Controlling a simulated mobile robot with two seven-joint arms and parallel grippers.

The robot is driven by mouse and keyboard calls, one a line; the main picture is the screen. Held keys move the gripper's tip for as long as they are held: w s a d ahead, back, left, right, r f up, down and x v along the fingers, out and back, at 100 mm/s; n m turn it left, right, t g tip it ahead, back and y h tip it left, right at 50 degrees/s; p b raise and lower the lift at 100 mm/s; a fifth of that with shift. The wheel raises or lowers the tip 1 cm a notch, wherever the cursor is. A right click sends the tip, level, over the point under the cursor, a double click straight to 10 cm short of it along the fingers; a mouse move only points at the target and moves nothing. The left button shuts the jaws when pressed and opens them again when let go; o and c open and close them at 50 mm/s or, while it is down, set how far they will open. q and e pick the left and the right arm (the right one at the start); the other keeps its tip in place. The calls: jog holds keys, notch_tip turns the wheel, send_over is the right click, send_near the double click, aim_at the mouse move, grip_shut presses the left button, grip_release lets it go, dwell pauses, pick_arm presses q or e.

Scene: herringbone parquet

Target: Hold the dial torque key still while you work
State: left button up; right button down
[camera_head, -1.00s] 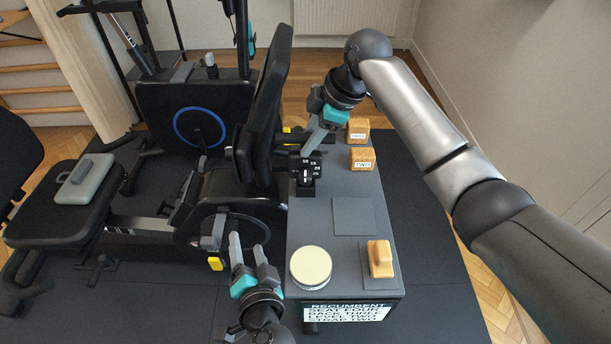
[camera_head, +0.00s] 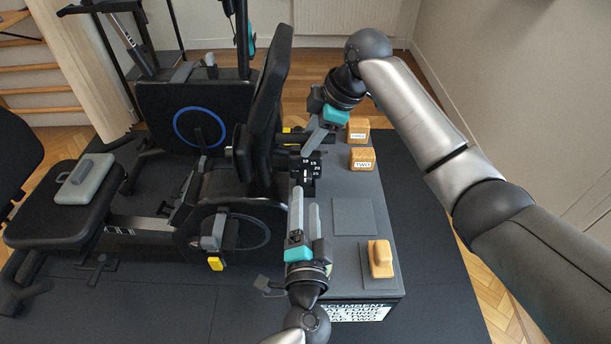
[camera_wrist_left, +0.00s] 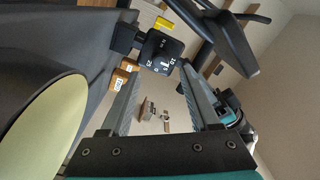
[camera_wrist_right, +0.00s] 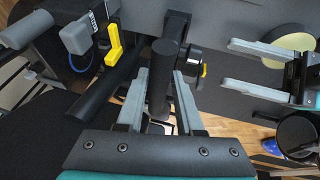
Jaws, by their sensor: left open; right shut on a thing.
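The dial torque key (camera_head: 307,171) is black with white numbers on its face, at the far left edge of the grey bench top. It also shows in the left wrist view (camera_wrist_left: 160,54). My right gripper (camera_head: 310,150) reaches down to it from above right. In the right wrist view its fingers are shut around a black upright cylinder (camera_wrist_right: 162,85), which seems to be part of the key. My left gripper (camera_head: 306,198) is open and empty, its fingers pointing at the key from the near side, apart from it. My left gripper also shows in the right wrist view (camera_wrist_right: 265,64).
The grey bench top (camera_head: 340,190) carries wooden blocks (camera_head: 362,160) at the back right and another block (camera_head: 380,260) at the front right. A bare dark square (camera_head: 353,216) lies between. A cream disc (camera_wrist_left: 40,125) is beside my left gripper. A black exercise machine (camera_head: 262,120) stands left.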

aim_at(306, 182)
pick_arm(q)
jog(key=shift+w, duration=3.45)
grip_shut()
